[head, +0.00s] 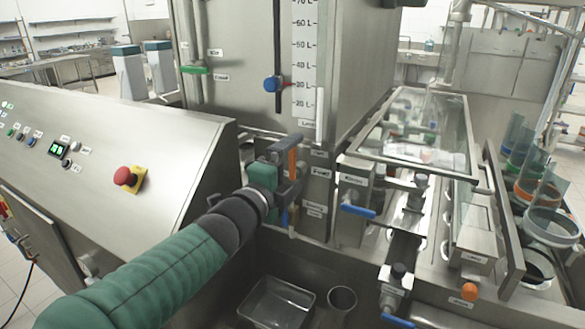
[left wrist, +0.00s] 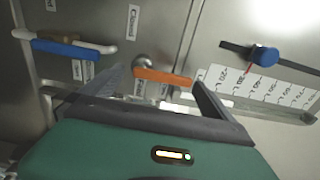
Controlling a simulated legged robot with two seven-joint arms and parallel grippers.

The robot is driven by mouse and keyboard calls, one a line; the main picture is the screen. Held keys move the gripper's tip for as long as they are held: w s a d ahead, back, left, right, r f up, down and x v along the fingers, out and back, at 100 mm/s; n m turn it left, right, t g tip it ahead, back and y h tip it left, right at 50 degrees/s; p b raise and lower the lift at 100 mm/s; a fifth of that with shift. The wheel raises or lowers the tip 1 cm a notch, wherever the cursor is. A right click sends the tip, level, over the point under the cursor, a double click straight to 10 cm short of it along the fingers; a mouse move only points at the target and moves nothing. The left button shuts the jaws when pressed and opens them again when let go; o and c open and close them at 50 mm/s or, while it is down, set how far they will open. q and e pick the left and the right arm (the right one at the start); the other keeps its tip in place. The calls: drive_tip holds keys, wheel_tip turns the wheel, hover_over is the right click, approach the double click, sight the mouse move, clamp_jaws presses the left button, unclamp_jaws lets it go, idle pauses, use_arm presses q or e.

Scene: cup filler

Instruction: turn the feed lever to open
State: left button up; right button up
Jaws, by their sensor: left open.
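The feed lever with an orange handle (head: 292,160) is on the steel machine, beside a "Feed" label (head: 320,172). In the head view my left gripper (head: 294,166) is at the lever, with its jaws open and the handle between them. In the left wrist view the orange handle (left wrist: 163,76) runs crosswise between the two fingertips of my left gripper (left wrist: 162,88). The jaws do not look closed on it; whether a finger touches it I cannot tell. A "Closed" label (left wrist: 133,22) shows above the handle in that view. My right gripper is not in view.
A blue lever (head: 358,210) is to the right of the feed lever. A blue knob (head: 272,84) sits by the litre scale. A red stop button (head: 123,176) is on the console at left. A metal tray (head: 278,304) lies below. A glass cover (head: 415,130) is at right.

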use_arm(q)
drive_tip(key=p+v, duration=0.4)
drive_tip(key=v, duration=1.2)
drive_tip(key=shift+s+a, duration=0.2)
drive_tip(key=shift+s, duration=0.1)
drive_tip(key=shift+f, duration=0.1)
